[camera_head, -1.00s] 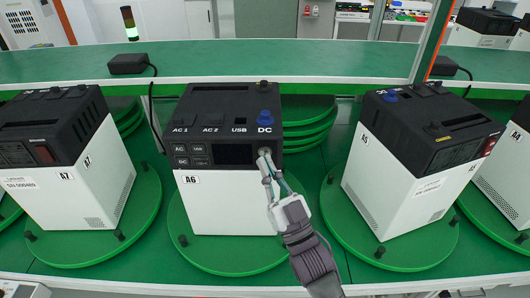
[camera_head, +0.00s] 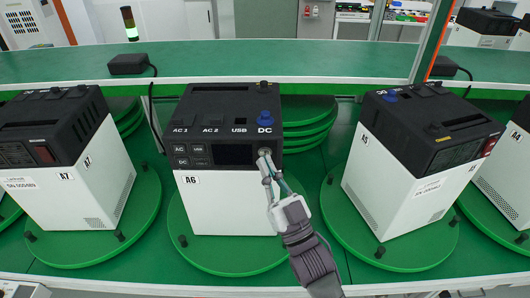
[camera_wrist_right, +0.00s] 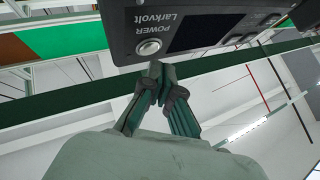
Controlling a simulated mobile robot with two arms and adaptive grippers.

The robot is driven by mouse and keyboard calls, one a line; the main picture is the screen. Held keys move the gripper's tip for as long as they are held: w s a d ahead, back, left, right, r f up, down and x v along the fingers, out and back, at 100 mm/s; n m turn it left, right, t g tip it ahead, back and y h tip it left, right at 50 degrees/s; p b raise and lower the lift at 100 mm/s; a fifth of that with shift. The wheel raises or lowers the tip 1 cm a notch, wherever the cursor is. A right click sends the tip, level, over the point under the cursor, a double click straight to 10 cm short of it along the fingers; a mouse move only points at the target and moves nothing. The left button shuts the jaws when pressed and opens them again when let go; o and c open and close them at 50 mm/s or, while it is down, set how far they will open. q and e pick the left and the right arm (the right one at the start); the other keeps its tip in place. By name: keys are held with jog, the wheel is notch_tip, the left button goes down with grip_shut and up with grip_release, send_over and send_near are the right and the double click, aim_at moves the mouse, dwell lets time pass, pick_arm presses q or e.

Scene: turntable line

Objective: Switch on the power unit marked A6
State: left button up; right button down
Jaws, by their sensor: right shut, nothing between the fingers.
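The power unit A6 (camera_head: 228,205) stands upright on a green turntable (camera_head: 185,255) in the middle of the head view. It has a white body and a black top and front panel with a dark screen (camera_head: 232,154). My right gripper (camera_head: 264,156) is shut and empty, its fingertips at the right end of that panel, over the power button area. In the right wrist view a round silver button (camera_wrist_right: 149,47) marked POWER shows just above the closed fingertips (camera_wrist_right: 158,72). I cannot tell whether they touch the panel. The screen looks dark. My left gripper is not in view.
Unit A7 (camera_head: 95,190) stands on a turntable to the left and unit A5 (camera_head: 395,190) on one to the right. A green shelf (camera_head: 290,62) with a black adapter box (camera_head: 128,64) runs behind. A blue knob (camera_head: 265,118) sits on top of A6.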

jog(key=shift+w, duration=0.2)
jog(key=shift+w, duration=0.3)
jog(key=shift+w, duration=0.3)
dwell(0.5)
dwell(0.4)
jog(key=shift+s, duration=0.8)
jog(key=s+p, duration=0.1)
jog(key=s, duration=0.4)
jog(key=shift+p, duration=0.35)
